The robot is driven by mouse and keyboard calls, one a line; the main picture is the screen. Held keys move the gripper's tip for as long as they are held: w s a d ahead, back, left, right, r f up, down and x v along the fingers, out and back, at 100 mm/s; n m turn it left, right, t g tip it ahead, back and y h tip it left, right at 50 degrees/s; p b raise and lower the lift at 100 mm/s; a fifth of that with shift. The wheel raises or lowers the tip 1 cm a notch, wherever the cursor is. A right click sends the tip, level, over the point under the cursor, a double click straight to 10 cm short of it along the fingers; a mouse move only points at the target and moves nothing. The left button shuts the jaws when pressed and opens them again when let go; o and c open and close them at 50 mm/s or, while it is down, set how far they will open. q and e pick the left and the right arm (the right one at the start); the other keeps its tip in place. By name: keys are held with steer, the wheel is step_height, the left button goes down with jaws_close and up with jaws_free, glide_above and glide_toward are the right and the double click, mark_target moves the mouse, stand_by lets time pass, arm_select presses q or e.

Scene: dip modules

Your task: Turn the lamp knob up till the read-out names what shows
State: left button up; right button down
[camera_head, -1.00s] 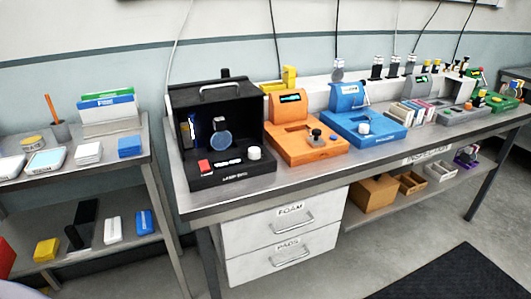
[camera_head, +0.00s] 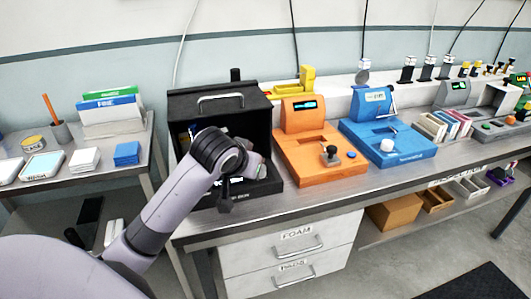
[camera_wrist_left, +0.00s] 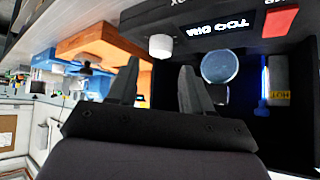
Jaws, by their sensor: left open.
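The black lamp box (camera_head: 258,112) stands open-fronted at the left end of the bench. In the left wrist view, which sees the box upside down, the white knob (camera_wrist_left: 161,46) sits on its front panel. Beside it is the lit read-out (camera_wrist_left: 221,28), which appears to say TOO DIM. A round glass disc (camera_wrist_left: 221,66) is inside the box. My left gripper (camera_wrist_left: 158,68) is open, its fingertips short of the knob and to either side of it, apparently not touching. In the head view my left arm hides the knob and most of the panel. My right gripper is not in view.
A red button (camera_wrist_left: 282,22) sits beside the read-out. The orange unit (camera_head: 294,150) stands close right of the box, then the blue unit (camera_head: 410,152). A side table (camera_head: 75,185) with boxes and trays is at the left.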

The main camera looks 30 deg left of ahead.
arm_select(q)
steer(key=shift+w+r+x, duration=0.15)
steer(key=shift+x, duration=1.8)
steer(key=shift+w+r+x, duration=0.15)
steer(key=shift+x, duration=1.75)
steer(key=shift+a, duration=0.1)
steer(key=c, duration=0.8)
